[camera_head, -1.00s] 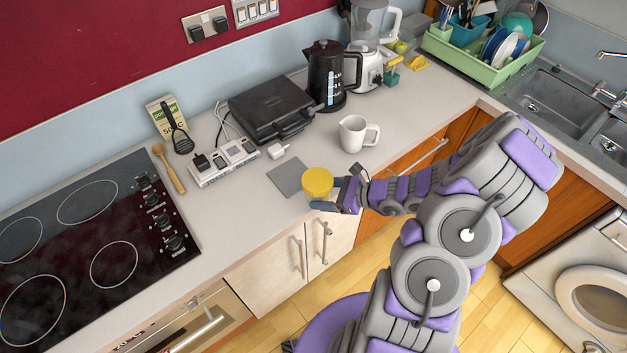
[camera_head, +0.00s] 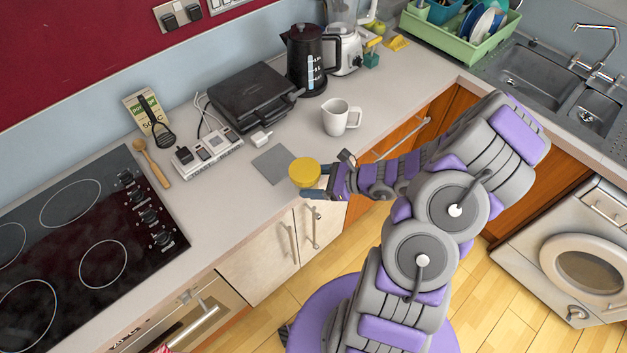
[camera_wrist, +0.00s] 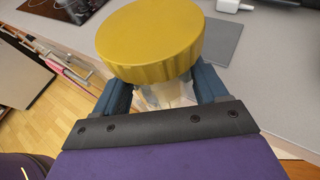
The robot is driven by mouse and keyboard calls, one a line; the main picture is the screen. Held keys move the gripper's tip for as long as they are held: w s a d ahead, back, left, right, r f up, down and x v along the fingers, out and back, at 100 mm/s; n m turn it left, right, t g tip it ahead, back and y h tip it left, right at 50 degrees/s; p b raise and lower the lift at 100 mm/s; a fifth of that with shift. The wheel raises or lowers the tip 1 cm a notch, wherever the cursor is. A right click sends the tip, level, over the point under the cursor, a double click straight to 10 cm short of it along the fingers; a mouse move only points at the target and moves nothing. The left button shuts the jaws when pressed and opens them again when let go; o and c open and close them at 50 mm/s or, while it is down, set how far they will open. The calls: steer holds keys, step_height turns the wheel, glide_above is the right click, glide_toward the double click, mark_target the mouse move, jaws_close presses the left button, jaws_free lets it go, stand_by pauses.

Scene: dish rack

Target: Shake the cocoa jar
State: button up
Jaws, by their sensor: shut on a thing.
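The cocoa jar (camera_head: 305,172) shows mainly as a round yellow lid in the head view, near the counter's front edge. In the wrist view the jar's ribbed yellow lid (camera_wrist: 150,40) fills the upper middle, with a pale see-through body partly showing below it. My gripper (camera_head: 318,184) is shut on the jar below its lid. In the wrist view its two dark blue fingers (camera_wrist: 160,90) stand on either side of the jar. The jar's base is hidden, so I cannot tell whether it touches anything.
A grey mat (camera_head: 271,163) lies on the counter just behind the jar. A white mug (camera_head: 336,118), black kettle (camera_head: 306,62) and black grill (camera_head: 250,97) stand further back. A power strip (camera_head: 208,154) and hob (camera_head: 80,240) are to the left. The counter between mat and hob is clear.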

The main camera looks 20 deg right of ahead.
mark_target(315, 170)
steer(key=shift+r, duration=0.25)
steer(key=shift+c, duration=1.1)
step_height(315, 170, up, 5)
steer(key=p, duration=0.4)
steer(key=shift+f, duration=0.25)
steer(key=shift+w, duration=0.25)
steer(key=w+a+r+m+t+h+b, duration=0.2)
steer(key=w+a+r+m+h+b, duration=0.1)
steer(key=w+r, duration=0.5)
steer(key=w+a+r+m+t+h+b, duration=0.2)
steer(key=w+a+r+m+h+b, duration=0.1)
steer(key=w+r, duration=0.5)
steer(key=shift+w+a+r+m+t+h+b, duration=0.35)
steer(key=shift+a+r+m, duration=0.15)
steer(key=shift+r, duration=1.25)
